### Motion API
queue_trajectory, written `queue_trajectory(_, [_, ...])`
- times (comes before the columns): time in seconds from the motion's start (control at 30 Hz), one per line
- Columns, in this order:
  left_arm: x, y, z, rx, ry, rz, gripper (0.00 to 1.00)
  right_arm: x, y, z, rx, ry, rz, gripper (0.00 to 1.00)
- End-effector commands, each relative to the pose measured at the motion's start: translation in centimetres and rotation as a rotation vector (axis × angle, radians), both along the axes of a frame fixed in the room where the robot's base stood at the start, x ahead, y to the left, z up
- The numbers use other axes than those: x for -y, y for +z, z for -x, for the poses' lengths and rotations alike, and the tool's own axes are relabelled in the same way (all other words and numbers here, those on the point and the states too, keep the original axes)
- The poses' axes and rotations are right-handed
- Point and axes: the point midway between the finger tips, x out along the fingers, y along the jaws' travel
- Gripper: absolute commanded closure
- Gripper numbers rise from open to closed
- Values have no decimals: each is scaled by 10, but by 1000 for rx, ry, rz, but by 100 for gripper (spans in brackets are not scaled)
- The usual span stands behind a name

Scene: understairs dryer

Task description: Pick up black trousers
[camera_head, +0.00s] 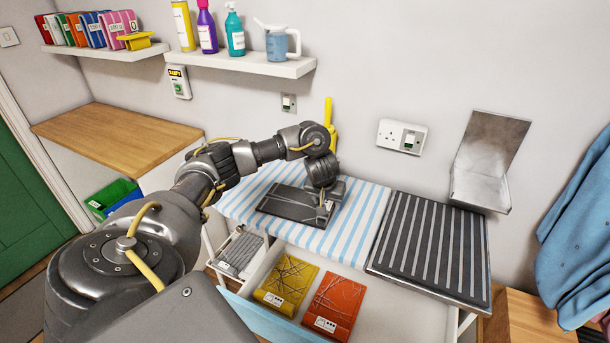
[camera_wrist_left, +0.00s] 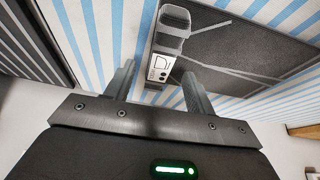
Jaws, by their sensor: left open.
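The black trousers are a dark folded bundle with grey lines (camera_head: 288,204) lying flat on a blue-and-white striped surface (camera_head: 362,222). In the left wrist view the bundle (camera_wrist_left: 235,58) has a thick folded end with a small white label. My left gripper (camera_head: 325,203) is over the bundle's right end. In the left wrist view its two fingers (camera_wrist_left: 158,88) are apart and open, on either side of the labelled end. I cannot tell whether they touch it. My right gripper is not in view.
A dark striped panel (camera_head: 430,245) lies at right, below a metal holder (camera_head: 485,165) on the wall. A blue garment (camera_head: 580,225) hangs far right.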

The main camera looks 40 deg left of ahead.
Motion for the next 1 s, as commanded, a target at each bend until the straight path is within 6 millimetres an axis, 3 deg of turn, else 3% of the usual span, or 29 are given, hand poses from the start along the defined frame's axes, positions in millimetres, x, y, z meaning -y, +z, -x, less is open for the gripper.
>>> queue_trajectory(0.03, [-2,-16,-2,-2,4,3,45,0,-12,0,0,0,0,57])
queue_trajectory(0.13, [-4,-25,-7,-1,2,1,45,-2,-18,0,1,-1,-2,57])
queue_trajectory(0.47, [-5,-28,-10,0,0,0,45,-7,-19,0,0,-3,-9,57])
queue_trajectory(0.9, [-6,-28,-10,0,1,0,100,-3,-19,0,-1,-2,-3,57])
queue_trajectory(1.0, [-6,-27,-10,1,1,0,100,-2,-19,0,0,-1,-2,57])
